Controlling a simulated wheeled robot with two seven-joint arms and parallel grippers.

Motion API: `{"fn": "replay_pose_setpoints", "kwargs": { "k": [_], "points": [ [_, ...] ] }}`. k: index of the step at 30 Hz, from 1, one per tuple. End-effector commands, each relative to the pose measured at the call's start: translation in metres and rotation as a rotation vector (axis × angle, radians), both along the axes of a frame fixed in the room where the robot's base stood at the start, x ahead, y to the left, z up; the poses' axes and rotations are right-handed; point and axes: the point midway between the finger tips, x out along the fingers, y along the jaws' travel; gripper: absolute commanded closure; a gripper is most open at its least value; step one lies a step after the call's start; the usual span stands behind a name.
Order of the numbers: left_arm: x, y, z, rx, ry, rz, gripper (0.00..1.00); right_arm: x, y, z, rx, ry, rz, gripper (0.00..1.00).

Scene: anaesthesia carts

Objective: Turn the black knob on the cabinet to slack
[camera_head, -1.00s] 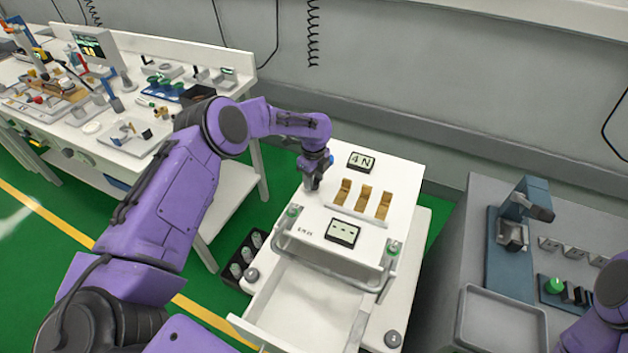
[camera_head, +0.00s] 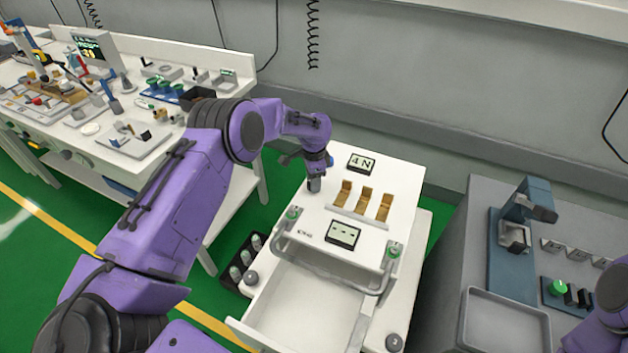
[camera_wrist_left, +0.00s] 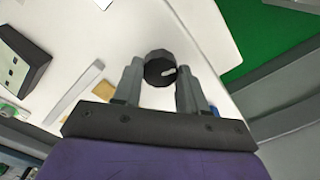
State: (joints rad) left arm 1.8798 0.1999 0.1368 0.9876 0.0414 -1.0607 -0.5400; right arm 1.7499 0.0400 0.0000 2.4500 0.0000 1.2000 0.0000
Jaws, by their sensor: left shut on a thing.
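The white cabinet (camera_head: 395,190) stands in the middle of the head view. The black knob (camera_wrist_left: 158,66) is round and dark with a short pale mark, and shows in the left wrist view near the cabinet's edge. My left gripper (camera_head: 314,186) points down at the left rear of the cabinet top. In the left wrist view the left gripper (camera_wrist_left: 161,76) has its grey fingers on either side of the knob, shut on it. In the head view the gripper hides the knob. My right gripper is out of view.
The cabinet top has a "4 N" display (camera_head: 362,163), a dashed display (camera_head: 343,235) and brown upright pieces (camera_head: 363,199). A drawer (camera_head: 300,312) stands open at the front. A cluttered bench (camera_head: 150,165) is at left, a grey cart (camera_head: 470,230) at right.

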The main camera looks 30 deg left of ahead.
Motion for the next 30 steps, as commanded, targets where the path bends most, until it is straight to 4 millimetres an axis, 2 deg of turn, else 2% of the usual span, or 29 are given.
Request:
{"fn": "replay_pose_setpoints", "kwargs": {
  "k": [13, 30],
  "points": [
    [0.0015, -0.0003, 0.0011, -0.002, -0.004, 0.250, 0.89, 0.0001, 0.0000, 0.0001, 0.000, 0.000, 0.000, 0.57],
    [0.0017, 0.0001, 0.0013, -0.002, -0.005, 0.298, 0.89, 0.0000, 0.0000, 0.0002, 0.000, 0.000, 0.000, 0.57]
  ]
}}
